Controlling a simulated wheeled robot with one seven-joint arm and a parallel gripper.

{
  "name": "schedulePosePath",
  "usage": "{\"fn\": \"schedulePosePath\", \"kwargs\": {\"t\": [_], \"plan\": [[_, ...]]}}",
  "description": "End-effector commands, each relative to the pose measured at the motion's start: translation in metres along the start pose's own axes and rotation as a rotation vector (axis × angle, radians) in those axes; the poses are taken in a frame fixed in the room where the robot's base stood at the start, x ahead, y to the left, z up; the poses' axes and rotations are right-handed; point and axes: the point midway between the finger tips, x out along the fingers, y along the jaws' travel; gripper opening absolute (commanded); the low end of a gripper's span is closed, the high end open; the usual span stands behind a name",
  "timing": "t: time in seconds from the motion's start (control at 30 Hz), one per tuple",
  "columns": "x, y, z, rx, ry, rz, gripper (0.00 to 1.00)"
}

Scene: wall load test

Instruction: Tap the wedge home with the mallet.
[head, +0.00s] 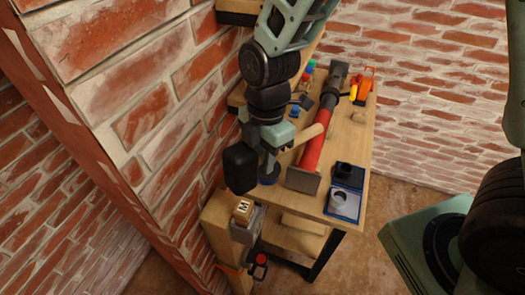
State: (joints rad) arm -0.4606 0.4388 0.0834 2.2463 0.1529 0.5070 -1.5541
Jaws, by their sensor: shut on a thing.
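My gripper (277,150) is shut on the pale wooden handle of the mallet (312,136), above the left side of the bench. The handle sticks out to the right of the jaws. The mallet's black head (240,168) is to their left, near the brick corner. Below the head is a small wooden block marked "M" (243,208), which seems to be the wedge. It sits at a grey metal piece (246,229) by the end of a timber. A gap shows between head and block in the picture; their true distance is hard to tell.
A red prop with grey end plates (318,138) lies along the wooden bench (352,138). Red and yellow tools (361,86) are at the back. A red and black device (260,262) is below the timber. Brick walls stand left and behind.

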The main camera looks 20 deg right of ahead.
Motion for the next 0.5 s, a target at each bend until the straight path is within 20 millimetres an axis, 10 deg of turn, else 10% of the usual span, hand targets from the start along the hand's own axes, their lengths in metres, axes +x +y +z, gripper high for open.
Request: {"fn": "schedulePosePath", "kwargs": {"t": [0.5], "plan": [[0.054,0.003,0.005,0.001,0.0,0.0,0.0]]}}
